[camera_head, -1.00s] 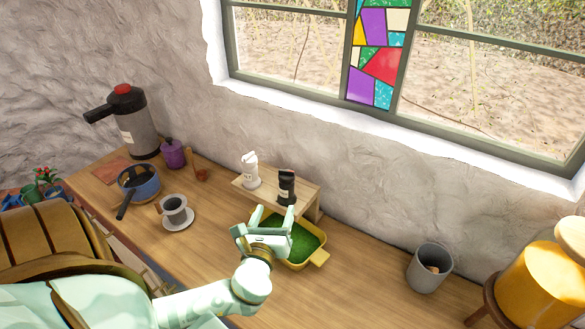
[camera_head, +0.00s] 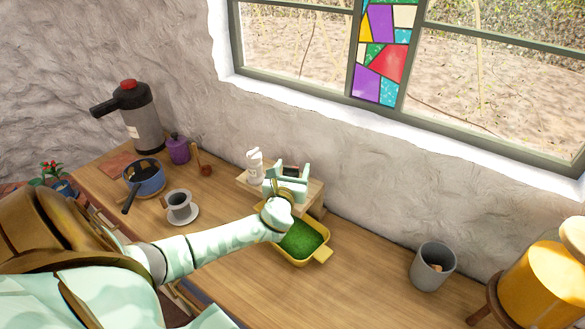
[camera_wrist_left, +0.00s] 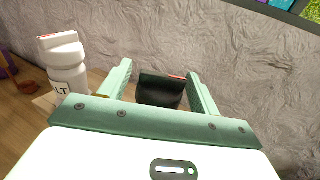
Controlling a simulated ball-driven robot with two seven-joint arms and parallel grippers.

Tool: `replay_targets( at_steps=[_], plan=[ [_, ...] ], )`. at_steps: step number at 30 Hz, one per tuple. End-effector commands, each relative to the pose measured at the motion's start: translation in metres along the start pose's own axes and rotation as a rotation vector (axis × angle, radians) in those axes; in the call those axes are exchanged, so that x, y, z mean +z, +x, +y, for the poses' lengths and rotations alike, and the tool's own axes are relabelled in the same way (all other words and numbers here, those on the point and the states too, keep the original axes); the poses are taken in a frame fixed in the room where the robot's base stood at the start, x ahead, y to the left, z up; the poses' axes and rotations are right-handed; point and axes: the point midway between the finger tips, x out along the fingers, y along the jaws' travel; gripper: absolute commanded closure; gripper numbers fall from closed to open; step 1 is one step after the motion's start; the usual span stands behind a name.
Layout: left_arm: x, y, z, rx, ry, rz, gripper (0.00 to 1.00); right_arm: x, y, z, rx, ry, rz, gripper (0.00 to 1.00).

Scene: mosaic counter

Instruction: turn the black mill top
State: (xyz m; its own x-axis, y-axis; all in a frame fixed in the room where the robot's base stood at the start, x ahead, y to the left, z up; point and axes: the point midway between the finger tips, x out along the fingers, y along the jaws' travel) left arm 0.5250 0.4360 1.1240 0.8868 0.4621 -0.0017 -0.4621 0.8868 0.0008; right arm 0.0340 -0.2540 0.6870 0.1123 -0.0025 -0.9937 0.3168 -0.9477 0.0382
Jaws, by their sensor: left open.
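The black mill (camera_wrist_left: 160,90) stands on the small wooden shelf. In the left wrist view its black top lies between the two fingers of my left gripper (camera_wrist_left: 161,85), with a gap showing on each side. In the head view my left gripper (camera_head: 289,172) covers most of the black mill, and only a bit of its dark top (camera_head: 291,168) shows. The fingers are open, one on each side of the top. The white mill (camera_head: 254,166) stands just left of it, and shows in the left wrist view (camera_wrist_left: 66,66) too. My right gripper is not in view.
The small wooden shelf (camera_head: 246,182) is against the wall. A yellow dish (camera_head: 323,256) with green contents sits in front of it, under my left wrist. A cup on a saucer (camera_head: 180,206), a blue pan (camera_head: 146,181) and a grey pot (camera_head: 431,267) stand around.

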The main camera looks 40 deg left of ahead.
Motion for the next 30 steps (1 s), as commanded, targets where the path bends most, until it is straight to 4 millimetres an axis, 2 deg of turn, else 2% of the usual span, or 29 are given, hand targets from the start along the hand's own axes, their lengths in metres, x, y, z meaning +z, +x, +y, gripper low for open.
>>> replay_targets(
  at_steps=[3, 11, 16, 23, 30],
  plan=[
    [0.000, 0.007, 0.000, 0.001, 0.001, -0.001, 0.37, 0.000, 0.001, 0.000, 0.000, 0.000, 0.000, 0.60],
    [0.000, 0.008, 0.000, 0.001, 0.000, 0.000, 0.37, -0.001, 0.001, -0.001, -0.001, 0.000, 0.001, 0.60],
    [0.000, 0.008, 0.000, 0.001, 0.000, 0.000, 0.82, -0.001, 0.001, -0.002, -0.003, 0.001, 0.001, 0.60],
    [0.000, 0.008, 0.000, -0.007, 0.000, 0.000, 0.82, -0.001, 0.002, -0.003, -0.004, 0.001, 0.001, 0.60],
    [-0.002, 0.008, -0.001, -0.083, 0.002, -0.001, 0.82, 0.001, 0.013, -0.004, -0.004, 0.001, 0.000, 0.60]
  ],
)
